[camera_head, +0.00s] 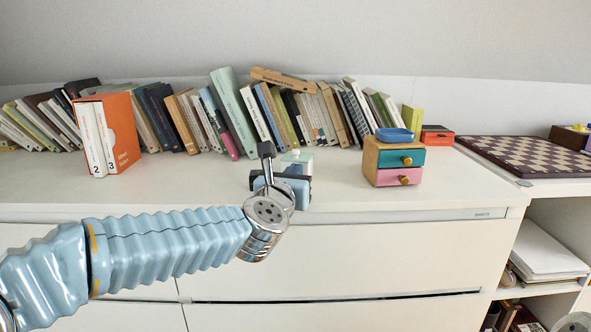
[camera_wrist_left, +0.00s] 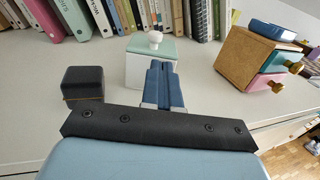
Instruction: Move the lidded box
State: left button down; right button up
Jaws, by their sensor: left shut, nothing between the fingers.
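The lidded box (camera_wrist_left: 150,69) is white with a pale green lid and a round white knob. In the left wrist view it stands upright on the white cabinet top, lid on. In the head view only its upper part, with the lid (camera_head: 297,156), shows behind my left gripper (camera_head: 294,172). My left gripper's blue fingers (camera_wrist_left: 161,84) are shut together with nothing between them. They point at the box and cover part of its front lower right. I cannot tell whether they touch it. My right gripper is not in view.
A book row (camera_head: 235,112) runs behind. An orange slipcase (camera_head: 123,133) stands left. A dark block (camera_wrist_left: 82,82) shows left of the fingers.

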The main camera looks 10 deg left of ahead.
pick_arm(q)
jog(key=shift+w, duration=0.5)
jog(key=shift+w+f, duration=0.1)
jog(key=shift+w, duration=0.25)
jog(key=w+b, duration=0.1)
jog(key=w, duration=0.3)
jog(key=shift+w+d+f+b, duration=0.1)
jog(key=shift+f+b, duration=0.05)
jog(key=shift+b, duration=0.25)
jog(key=w, duration=0.7)
jog(key=shift+w+r, duration=0.25)
jog(key=shift+w, duration=0.05)
